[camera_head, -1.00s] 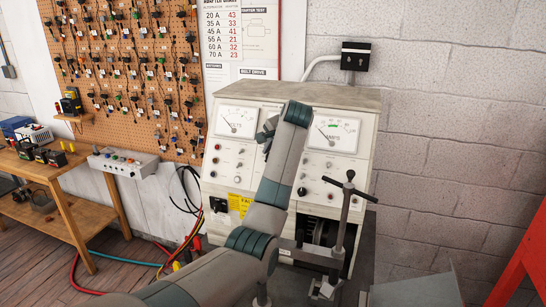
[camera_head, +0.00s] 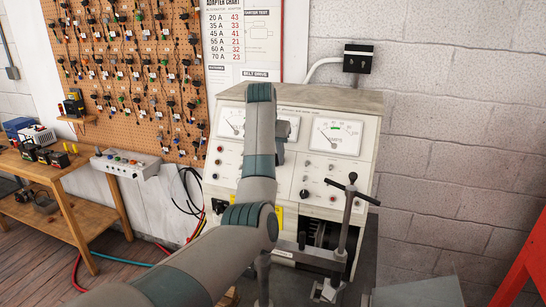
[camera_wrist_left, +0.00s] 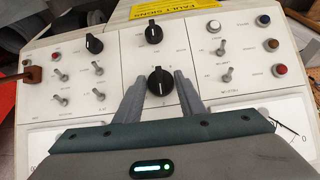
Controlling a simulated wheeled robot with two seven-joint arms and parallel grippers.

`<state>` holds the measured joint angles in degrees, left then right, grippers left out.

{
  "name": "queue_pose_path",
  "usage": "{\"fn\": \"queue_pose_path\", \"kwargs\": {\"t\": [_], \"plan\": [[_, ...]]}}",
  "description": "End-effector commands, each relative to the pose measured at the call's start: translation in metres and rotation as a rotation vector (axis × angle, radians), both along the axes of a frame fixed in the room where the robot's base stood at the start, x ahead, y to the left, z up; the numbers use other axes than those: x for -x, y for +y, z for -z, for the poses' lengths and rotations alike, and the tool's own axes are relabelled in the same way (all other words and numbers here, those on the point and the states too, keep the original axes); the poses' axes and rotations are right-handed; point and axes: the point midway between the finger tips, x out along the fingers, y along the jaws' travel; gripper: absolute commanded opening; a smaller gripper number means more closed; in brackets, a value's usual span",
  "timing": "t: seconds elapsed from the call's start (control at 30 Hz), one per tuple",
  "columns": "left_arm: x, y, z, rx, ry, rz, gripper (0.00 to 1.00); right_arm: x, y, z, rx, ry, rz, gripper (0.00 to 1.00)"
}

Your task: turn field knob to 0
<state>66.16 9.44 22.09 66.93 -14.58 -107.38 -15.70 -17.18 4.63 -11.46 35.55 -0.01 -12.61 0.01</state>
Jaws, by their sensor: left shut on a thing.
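The test bench (camera_head: 365,110) stands against the wall. In the wrist view its control panel (camera_wrist_left: 115,75) shows several black knobs; their labels are too small to read. One black knob with a pale pointer line (camera_wrist_left: 159,81) sits between the fingers of my left gripper (camera_wrist_left: 160,83), which is shut on it. I cannot read whether this is the field knob or where its 0 mark lies. In the head view my left arm covers the gripper and this knob. My right gripper is not in view.
Two other black knobs, an upper middle one (camera_wrist_left: 154,33) and an upper left one (camera_wrist_left: 94,45), are close by, with several toggle switches around. The amps meter (camera_head: 336,136) is right of my arm. A T-handled post (camera_head: 345,225) stands in front of the bench.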

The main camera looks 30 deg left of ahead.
Motion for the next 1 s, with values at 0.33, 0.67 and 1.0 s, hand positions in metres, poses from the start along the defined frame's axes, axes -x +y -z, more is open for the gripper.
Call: {"fn": "queue_pose_path", "kwargs": {"t": [0.33,0.67,1.0], "plan": [[0.001,-0.0005,0.0031,0.03,0.0,-0.015,0.13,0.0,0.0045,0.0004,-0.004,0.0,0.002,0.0],[0.0008,-0.0003,0.0026,0.029,-0.001,-0.015,0.54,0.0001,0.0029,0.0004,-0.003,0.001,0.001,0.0],[0.0011,0.0,-0.0006,0.027,-0.004,-0.015,0.54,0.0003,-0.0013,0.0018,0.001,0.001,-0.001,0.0]]}}
